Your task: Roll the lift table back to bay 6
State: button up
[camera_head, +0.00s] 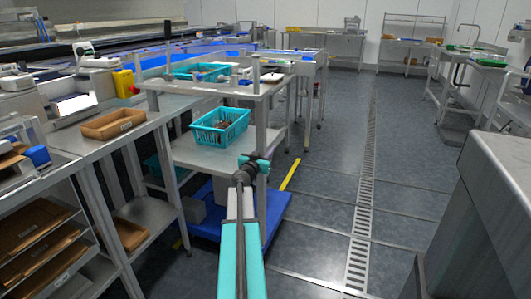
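A low blue platform (276,211) stands on the floor at the centre, partly under a steel two-level table (200,88). It may be the lift table's base; the steel table and my arm hide much of it. My arm reaches forward from the bottom centre. Its dark end with my gripper (257,160) shows in front of the steel table's near right leg. The fingers are too small and dark to tell whether they are open or shut. I cannot tell whether the gripper touches the table. I see no readable bay number. A yellow floor line (290,175) lies just right of the table.
Teal baskets sit on the table's top (201,71) and lower shelf (219,126). A steel bench with a brown tray (113,124) stands close at left. A steel-grey block (497,190) borders the right. The floor along the drain grate (362,215) is clear.

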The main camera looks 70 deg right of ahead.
grip_shut()
dwell(1.1)
